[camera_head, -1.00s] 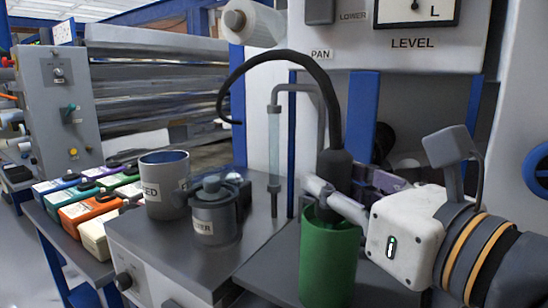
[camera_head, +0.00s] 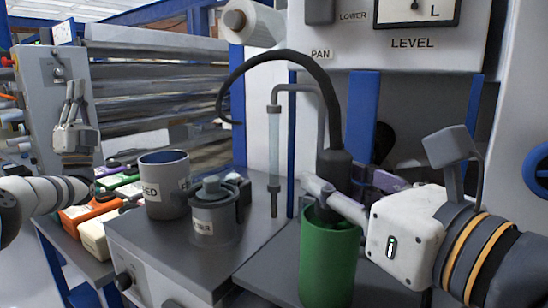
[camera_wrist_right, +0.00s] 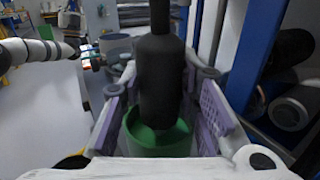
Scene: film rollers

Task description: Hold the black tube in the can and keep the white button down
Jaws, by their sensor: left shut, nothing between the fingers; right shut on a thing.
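The thick end of the black tube (camera_head: 334,168) stands upright in the mouth of the green can (camera_head: 328,262); its thin hose arches up and over to the left. My right gripper (camera_head: 322,192) is shut on the tube just above the can's rim. In the right wrist view, the tube (camera_wrist_right: 160,85) stands between the purple-padded fingers with the green can (camera_wrist_right: 158,140) beneath it. My left gripper (camera_head: 75,98) is shut and empty, fingers pointing up, in front of the grey control panel (camera_head: 50,68) at the left. I cannot make out a white button.
A labelled grey cup (camera_head: 166,198) and a lidded grey pot (camera_head: 214,222) stand on the grey bench (camera_head: 160,262). Several coloured boxes, one orange (camera_head: 88,209), lie on the lower table at the left. A white machine (camera_head: 425,52) with a level gauge rises behind the can.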

